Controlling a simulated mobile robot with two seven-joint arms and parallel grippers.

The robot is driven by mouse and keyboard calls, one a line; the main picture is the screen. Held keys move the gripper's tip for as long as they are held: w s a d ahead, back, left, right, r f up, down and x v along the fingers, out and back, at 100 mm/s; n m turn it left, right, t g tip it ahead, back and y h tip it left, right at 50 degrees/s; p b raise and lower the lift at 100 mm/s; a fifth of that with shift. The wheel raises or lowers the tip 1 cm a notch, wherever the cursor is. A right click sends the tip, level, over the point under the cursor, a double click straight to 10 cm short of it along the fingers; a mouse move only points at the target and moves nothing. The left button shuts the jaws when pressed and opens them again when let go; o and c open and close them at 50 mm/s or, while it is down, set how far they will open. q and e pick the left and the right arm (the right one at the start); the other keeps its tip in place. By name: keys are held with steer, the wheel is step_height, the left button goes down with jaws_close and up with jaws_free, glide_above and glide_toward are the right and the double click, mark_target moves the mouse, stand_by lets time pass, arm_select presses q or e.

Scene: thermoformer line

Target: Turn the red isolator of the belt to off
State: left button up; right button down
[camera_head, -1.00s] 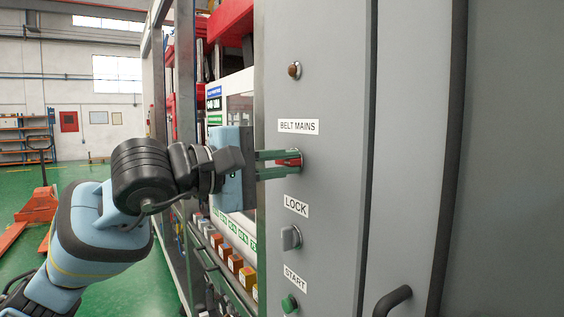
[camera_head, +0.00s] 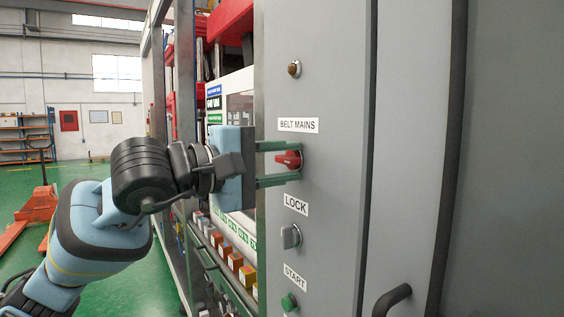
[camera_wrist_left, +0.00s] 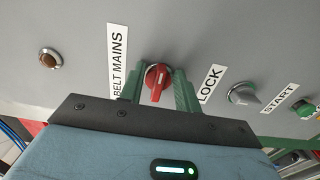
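The red isolator knob (camera_head: 289,160) sits on the grey cabinet panel (camera_head: 330,60) under the BELT MAINS label (camera_head: 298,125). My left gripper (camera_head: 281,163) is open, with one green finger above the knob and one below it in the head view. There are gaps between the fingers and the knob. In the left wrist view the knob (camera_wrist_left: 157,80) shows between the two spread fingers (camera_wrist_left: 157,92), its handle tilted slightly. My right gripper does not show in any view.
Below the isolator are a grey LOCK selector (camera_head: 291,237) and a green START button (camera_head: 289,302). A brown indicator (camera_head: 294,69) is above. A dark door handle (camera_head: 392,300) stands out at the lower right.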

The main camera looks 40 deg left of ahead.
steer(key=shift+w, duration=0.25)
